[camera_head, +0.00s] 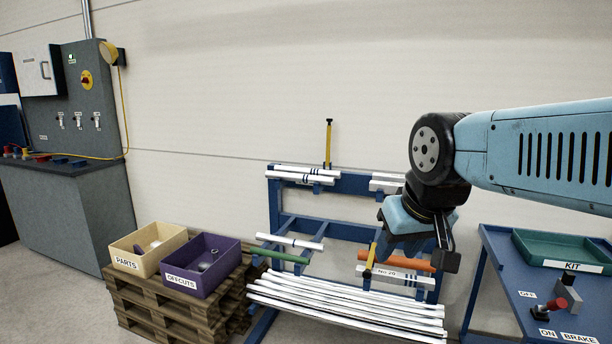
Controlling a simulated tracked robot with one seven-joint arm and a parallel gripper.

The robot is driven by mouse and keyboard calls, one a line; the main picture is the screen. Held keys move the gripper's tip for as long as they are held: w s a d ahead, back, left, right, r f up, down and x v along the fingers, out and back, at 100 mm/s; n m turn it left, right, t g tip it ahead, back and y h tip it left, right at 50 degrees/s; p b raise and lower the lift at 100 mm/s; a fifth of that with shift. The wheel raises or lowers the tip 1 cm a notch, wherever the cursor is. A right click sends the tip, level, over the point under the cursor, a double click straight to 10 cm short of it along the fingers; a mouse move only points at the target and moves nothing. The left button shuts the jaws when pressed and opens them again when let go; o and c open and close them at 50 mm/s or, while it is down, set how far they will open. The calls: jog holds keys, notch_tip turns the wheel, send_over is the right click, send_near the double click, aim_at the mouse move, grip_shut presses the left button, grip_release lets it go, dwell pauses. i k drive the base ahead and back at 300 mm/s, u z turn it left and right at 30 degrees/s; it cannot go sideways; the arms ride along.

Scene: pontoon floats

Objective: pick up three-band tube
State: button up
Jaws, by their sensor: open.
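Several white tubes with dark bands lie on a blue rack (352,186). An upper-left tube (300,179) has dark bands near its right end. A short middle-left tube (290,241) has a dark band. A lower-right tube (395,273) next to the "No 20" label has dark bands toward its right end. The bands are too small to count, so I cannot tell which is the three-band tube. My gripper (413,247) is open and points down over the rack's right side, above the lower-right tubes. It hides part of the rack there.
Long white tubes (345,303) fill the rack's lower front. A green tube (280,254) and an orange tube (405,262) lie nearby. Yellow uprights stand on the rack. Parts and offcuts bins sit on a pallet (170,297) at left; a blue kit table (503,279) stands right.

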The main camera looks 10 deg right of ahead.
aim_at(281, 168)
jog(key=u, duration=0.3)
jog(key=i, duration=2.55)
jog(key=z, duration=0.15)
